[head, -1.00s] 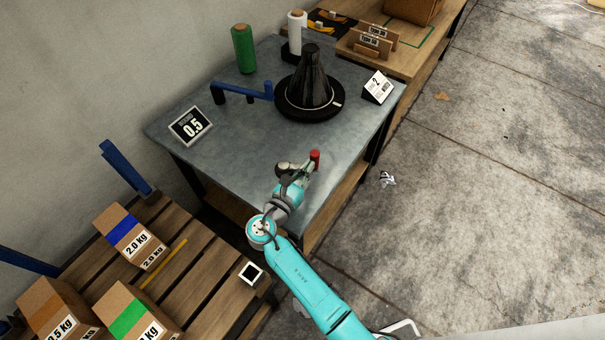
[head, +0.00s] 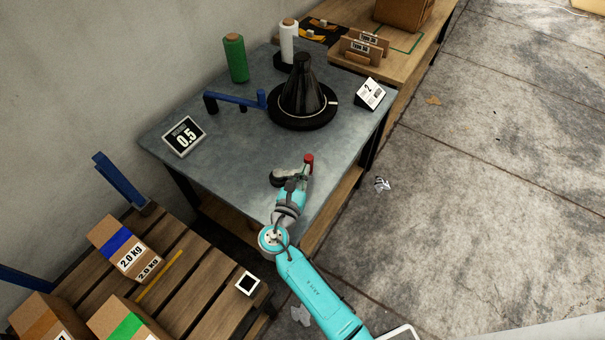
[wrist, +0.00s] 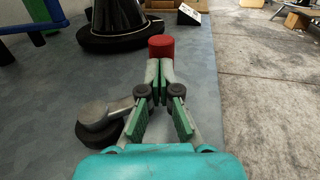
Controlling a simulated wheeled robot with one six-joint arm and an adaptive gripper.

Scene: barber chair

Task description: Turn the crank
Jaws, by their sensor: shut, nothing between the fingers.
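The crank has a grey arm (head: 292,172) on a dark round hub at the front of the grey table, with an upright red knob (head: 309,160) at its right end. In the wrist view the crank's grey arm (wrist: 101,112) lies left of my fingers, and its right part is hidden behind them. The red knob (wrist: 162,46) shows just beyond the fingertips. My gripper (wrist: 160,72) is shut with nothing between its fingers. It points at the knob from the near side; I cannot tell whether it touches it.
A black cone on a round base (head: 303,88) stands behind the crank, with a blue bar (head: 235,98) to its left. A sign reading 0.5 (head: 184,136) and green (head: 236,60) and white (head: 289,42) spools stand on the table. Boxes sit on a pallet at lower left.

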